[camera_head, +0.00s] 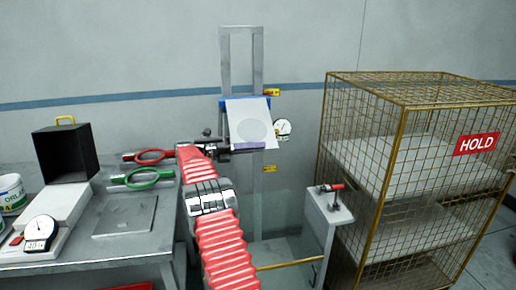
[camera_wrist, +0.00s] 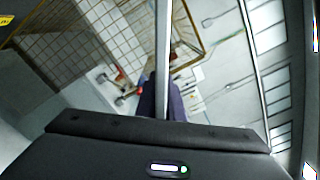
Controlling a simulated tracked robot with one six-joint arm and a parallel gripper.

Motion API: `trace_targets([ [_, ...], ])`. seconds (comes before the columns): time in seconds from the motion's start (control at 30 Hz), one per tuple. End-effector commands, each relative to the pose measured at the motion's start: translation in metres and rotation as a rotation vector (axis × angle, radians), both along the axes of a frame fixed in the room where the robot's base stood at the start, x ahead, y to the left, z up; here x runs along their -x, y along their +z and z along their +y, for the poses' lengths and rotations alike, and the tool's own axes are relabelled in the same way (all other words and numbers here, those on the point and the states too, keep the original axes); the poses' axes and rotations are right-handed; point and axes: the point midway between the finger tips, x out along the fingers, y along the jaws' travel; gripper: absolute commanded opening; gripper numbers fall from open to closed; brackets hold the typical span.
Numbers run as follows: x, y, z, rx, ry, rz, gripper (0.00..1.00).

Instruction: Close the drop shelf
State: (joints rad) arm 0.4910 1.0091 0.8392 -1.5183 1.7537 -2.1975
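A pale panel (camera_head: 248,115) with a blue top edge and a grey round mark stands on a metal upright frame against the back wall. It looks tilted up, and I take it for the drop shelf, though I cannot be sure. My gripper (camera_head: 232,149) is at the panel's lower edge, beside a purple strip (camera_head: 249,146). Whether they touch is unclear. In the wrist view a purple piece (camera_wrist: 168,102) and a thin pale edge-on bar (camera_wrist: 163,55) show just beyond my dark gripper housing. The fingertips are not clearly visible.
A round dial (camera_head: 282,128) is right of the panel. A wire cage (camera_head: 400,150) with a HOLD sign stands at right, with a grey post (camera_head: 328,222) bearing a red-handled clamp before it. A grey bench (camera_head: 140,245) with rings and a scale is at left.

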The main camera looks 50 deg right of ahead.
Motion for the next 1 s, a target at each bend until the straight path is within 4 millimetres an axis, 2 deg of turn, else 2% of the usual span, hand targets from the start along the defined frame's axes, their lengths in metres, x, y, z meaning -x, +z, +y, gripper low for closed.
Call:
trace_targets([
  [0.03, -0.001, -0.002, 0.004, -0.001, -0.005, 0.003, 0.11],
  [0.23, 0.000, -0.001, 0.002, -0.001, -0.004, 0.002, 0.25],
  [0.63, -0.002, -0.001, 0.004, -0.001, -0.004, 0.001, 0.25],
  [0.77, -0.009, -0.001, 0.013, 0.000, -0.004, 0.000, 0.25],
  [1.0, -0.034, -0.002, 0.042, 0.000, -0.001, 0.001, 0.25],
])
